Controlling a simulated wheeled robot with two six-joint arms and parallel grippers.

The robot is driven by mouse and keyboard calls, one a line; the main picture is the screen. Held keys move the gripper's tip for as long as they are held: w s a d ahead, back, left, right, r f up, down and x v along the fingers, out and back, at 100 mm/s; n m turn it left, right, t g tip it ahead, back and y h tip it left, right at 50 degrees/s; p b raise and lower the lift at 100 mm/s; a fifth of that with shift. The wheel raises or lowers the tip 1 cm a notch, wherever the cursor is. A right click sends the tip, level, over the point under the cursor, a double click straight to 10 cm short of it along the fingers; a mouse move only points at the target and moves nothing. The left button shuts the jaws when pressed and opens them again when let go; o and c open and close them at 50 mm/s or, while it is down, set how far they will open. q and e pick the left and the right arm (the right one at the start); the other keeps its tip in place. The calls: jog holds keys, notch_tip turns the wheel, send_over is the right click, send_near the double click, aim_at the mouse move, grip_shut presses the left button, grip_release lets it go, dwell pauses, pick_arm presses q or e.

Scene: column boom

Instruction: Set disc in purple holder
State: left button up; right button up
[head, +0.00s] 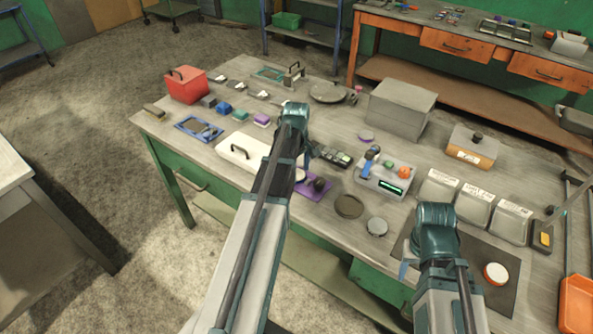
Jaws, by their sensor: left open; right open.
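A purple holder (326,186) lies flat near the front edge of the workbench, partly behind my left arm, with a dark knob-like piece on it. Several round pieces could be the disc: a grey disc (377,227), a flat dark disc (349,206) and a small purple-grey disc (366,136); I cannot tell which is meant. My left gripper (295,117) is over the bench, up and left of the purple holder, its fingers mostly hidden by its own arm. My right gripper (408,264) is over a dark mat, down and right of the grey disc. I see nothing held.
A white case (242,152), a red box (186,84) and a large grey box (402,107) also stand on the workbench (330,118). Sloped bins (474,207) line the right side.

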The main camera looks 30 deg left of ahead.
aim_at(297, 174)
pick_arm(q)
notch_tip(297, 174, up, 12)
jog(key=p, duration=1.2)
jog(key=s+d+m, duration=0.5)
jog(key=d+m, duration=0.1)
jog(key=d, duration=0.4)
jog(key=s+d+m, duration=0.6)
jog(key=d, duration=0.4)
jog(key=s+d+m+y, duration=0.1)
jog(key=s+d+m, duration=0.4)
jog(key=d, duration=0.5)
jog(key=shift+s+d+r+m, duration=0.15)
jog(key=shift+s+d+m, duration=0.1)
jog(key=shift+m, duration=0.55)
jog(key=shift+f+b, duration=0.55)
jog(key=shift+b, duration=0.05)
